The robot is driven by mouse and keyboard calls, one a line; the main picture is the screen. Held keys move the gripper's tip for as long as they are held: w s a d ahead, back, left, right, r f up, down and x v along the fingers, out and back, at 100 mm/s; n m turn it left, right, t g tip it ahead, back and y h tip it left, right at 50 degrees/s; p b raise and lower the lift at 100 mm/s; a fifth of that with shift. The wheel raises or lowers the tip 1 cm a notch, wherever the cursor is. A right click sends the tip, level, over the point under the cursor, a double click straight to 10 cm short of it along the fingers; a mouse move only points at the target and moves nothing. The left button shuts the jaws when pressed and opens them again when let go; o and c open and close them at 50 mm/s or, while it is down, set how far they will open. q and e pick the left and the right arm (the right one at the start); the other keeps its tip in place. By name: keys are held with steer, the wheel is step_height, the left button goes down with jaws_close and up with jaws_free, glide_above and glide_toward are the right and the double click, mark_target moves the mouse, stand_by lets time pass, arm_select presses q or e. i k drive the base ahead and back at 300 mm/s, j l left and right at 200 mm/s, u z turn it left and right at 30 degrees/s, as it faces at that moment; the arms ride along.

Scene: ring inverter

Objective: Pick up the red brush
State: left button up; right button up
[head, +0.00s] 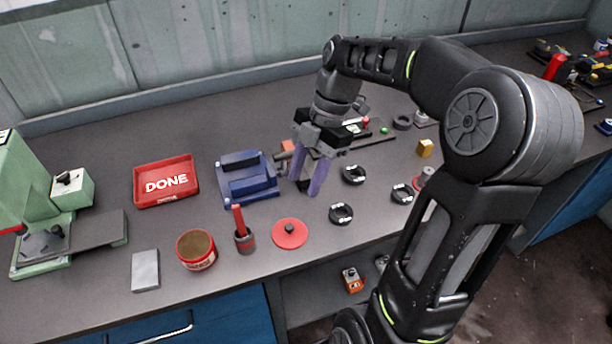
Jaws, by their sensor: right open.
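The red brush (239,219) has a red handle that stands upright, leaning slightly, in a small dark cup with a red band (245,241). The cup hides its lower end. My right gripper (306,186) points down over the bench, to the right of and behind the brush, just right of the blue stand. Its two purple fingers are apart, with no brush between them. My left gripper is out of view.
The blue stand (248,188) lies between the red DONE tray (166,182) and my right gripper. A red tin (196,249) and a red disc (290,233) flank the brush cup. Several black rings, such as one (341,213), lie to the right. A green machine (35,185) stands far left.

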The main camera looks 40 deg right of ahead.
mark_target(236, 209)
steer(key=k, duration=1)
